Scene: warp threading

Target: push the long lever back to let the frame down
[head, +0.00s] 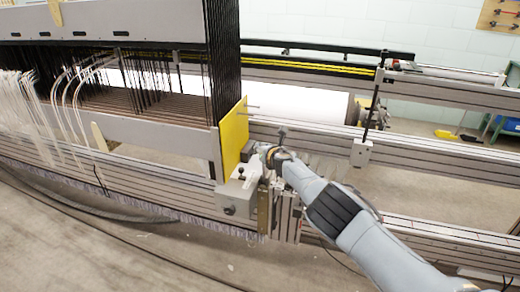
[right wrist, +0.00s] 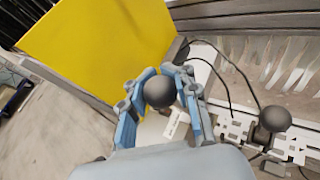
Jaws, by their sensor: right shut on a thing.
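My right gripper (head: 262,151) comes in from the lower right, beside the yellow plate (head: 233,139) at the end of the frames. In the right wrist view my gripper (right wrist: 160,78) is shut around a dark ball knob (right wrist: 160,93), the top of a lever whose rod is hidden. A second dark ball knob (right wrist: 273,118) stands free to the right. The loom's frame stack, with dark ends (head: 223,60) and a grey front bar (head: 110,22), hangs upright left of the yellow plate. My left gripper is not in view.
A grey box (head: 238,196) with a small dark knob sits below the gripper on the loom's side. Long metal rails (head: 440,152) run behind and beside my right arm. White threads (head: 75,95) hang at the left.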

